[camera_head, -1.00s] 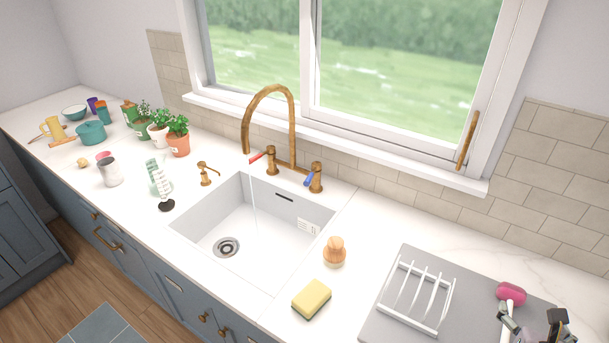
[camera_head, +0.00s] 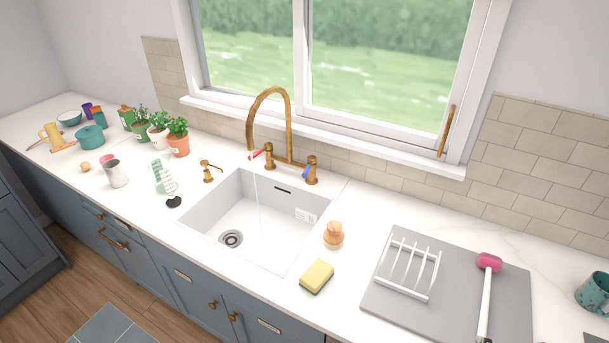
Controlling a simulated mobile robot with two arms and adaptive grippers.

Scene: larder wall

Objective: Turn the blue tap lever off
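The brass tap (camera_head: 288,118) arches over the white sink (camera_head: 235,214), and a thin stream of water (camera_head: 257,200) falls from its spout into the basin. The blue lever (camera_head: 307,172) sits on the right-hand brass valve (camera_head: 313,166), tilted down toward the front left. A red lever (camera_head: 255,155) sits on the left-hand valve (camera_head: 269,157). Neither of my grippers shows in the head view now, and nothing touches the tap.
A wooden brush (camera_head: 334,235) and a yellow sponge (camera_head: 317,275) lie right of the sink. A grey mat (camera_head: 455,290) holds a white rack (camera_head: 410,268) and a pink-headed brush (camera_head: 489,264). A soap pump (camera_head: 208,171) and potted herbs (camera_head: 177,136) stand left.

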